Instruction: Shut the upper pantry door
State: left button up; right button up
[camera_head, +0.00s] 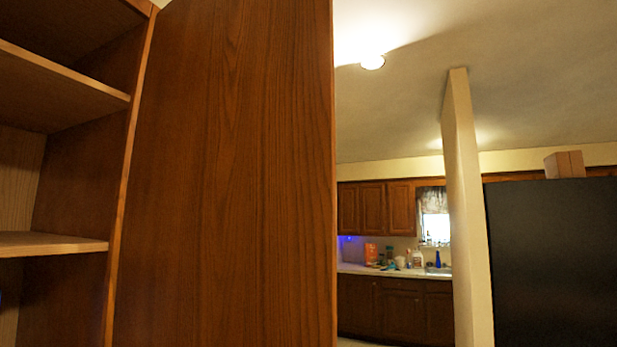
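The upper pantry door (225,180) is a tall brown wood panel that fills the left middle of the head view. It stands open, swung out from the pantry frame (128,170) on its left. Its free edge is on the right; its top and bottom run out of the picture. To the left, the open pantry (75,185) shows bare wooden shelves. Neither of my grippers shows in this view.
A cream wall end (464,210) stands right of the door. Farther right is a large black fridge (555,265) with a wooden box (565,165) on top. Behind are wall cabinets (375,208) and a cluttered counter (385,270).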

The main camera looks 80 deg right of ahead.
aim_at(229, 234)
jog(key=k+l+z, duration=0.1)
jog(key=l+z, duration=0.15)
jog(key=l, duration=0.6)
jog(key=l+z, duration=0.3)
jog(key=l, duration=0.6)
jog(key=l+u, duration=0.3)
jog(key=u, duration=0.15)
jog(key=k+l+u, duration=0.1)
jog(key=l+u, duration=0.2)
jog(key=u, duration=0.2)
